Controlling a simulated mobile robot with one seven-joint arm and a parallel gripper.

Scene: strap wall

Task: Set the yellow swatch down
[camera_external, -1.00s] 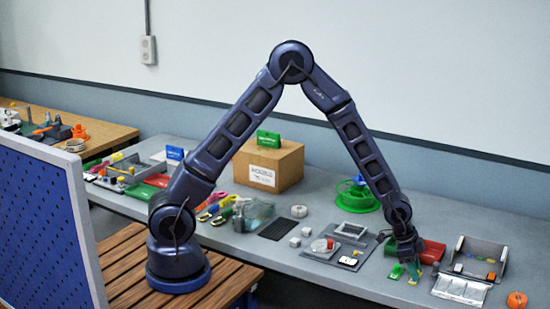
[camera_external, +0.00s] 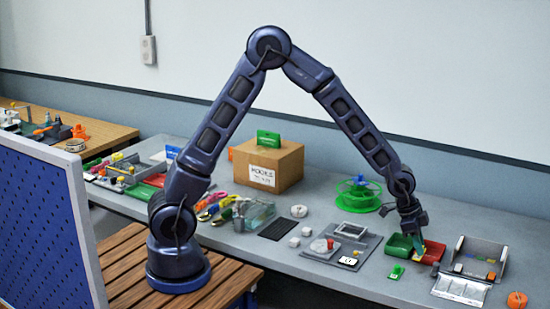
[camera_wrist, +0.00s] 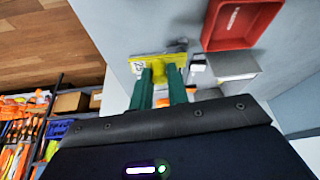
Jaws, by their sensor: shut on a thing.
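The yellow swatch (camera_wrist: 140,64) is a flat yellow card with a small white printed label. In the wrist view it lies across the tips of my gripper (camera_wrist: 161,74), whose green fingers are shut on it. In the external view my gripper (camera_external: 417,243) is low over the front of the trays, with a bit of yellow at its tips. Whether the swatch touches anything below cannot be told.
A green tray (camera_external: 399,246) and a red tray (camera_external: 434,253) stand beside my gripper; the red tray also shows in the wrist view (camera_wrist: 240,22). A green swatch (camera_external: 396,272) lies in front. A grey holder (camera_external: 485,254) stands right. An orange ball (camera_external: 517,300) sits near the edge.

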